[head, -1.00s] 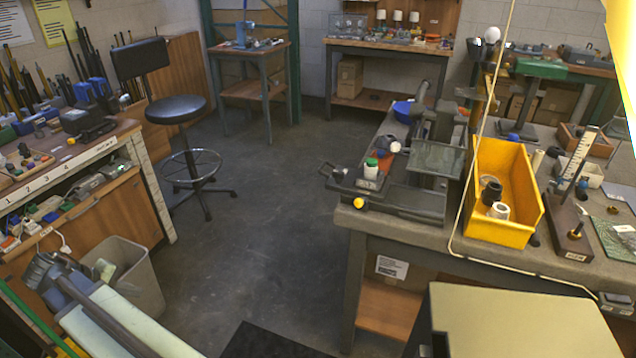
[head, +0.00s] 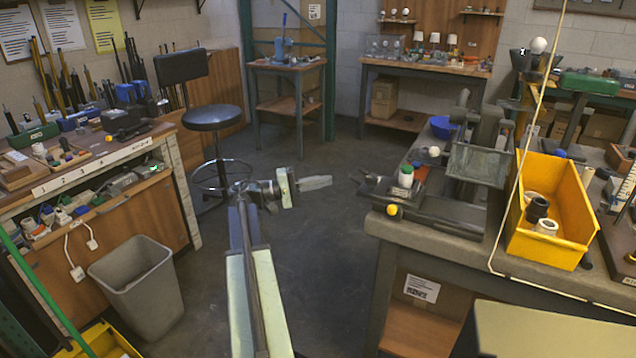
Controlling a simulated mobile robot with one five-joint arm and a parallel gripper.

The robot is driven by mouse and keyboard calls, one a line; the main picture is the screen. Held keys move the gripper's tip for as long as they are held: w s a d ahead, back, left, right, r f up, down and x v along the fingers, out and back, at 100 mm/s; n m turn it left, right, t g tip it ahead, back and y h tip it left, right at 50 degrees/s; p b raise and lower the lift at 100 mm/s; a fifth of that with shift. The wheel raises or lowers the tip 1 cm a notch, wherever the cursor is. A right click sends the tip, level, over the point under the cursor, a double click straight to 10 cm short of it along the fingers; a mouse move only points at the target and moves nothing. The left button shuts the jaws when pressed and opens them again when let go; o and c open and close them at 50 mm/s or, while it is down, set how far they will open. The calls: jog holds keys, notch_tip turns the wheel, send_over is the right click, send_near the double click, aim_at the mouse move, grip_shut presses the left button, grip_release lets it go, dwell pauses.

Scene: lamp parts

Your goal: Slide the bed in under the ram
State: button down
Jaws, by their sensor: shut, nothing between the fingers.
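My gripper (head: 316,183) is shut and empty, at the end of my arm, over open floor in mid-picture. Its fingers point right, toward the near bench, and are apart from everything there. A dark grey machine (head: 450,215) lies on that bench, with a long low base, a yellow knob (head: 392,210) at its front and a tilted guard plate (head: 478,165). A dark upright part (head: 488,128), perhaps the ram column, stands behind the guard. A low block with a handle (head: 375,183) at the left edge may be the bed; I cannot tell for certain.
A white jar with a green lid (head: 405,176) sits on the machine. A yellow bin (head: 548,230) stands to its right, with a cord hanging beside it. A stool (head: 212,118), a grey waste bin (head: 140,285) and a left workbench (head: 100,165) border the clear floor.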

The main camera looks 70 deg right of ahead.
jog(key=s+d+r+p, duration=0.1)
jog(key=s, duration=0.7)
jog(key=shift+s, duration=0.2)
jog(key=shift+a, duration=0.1)
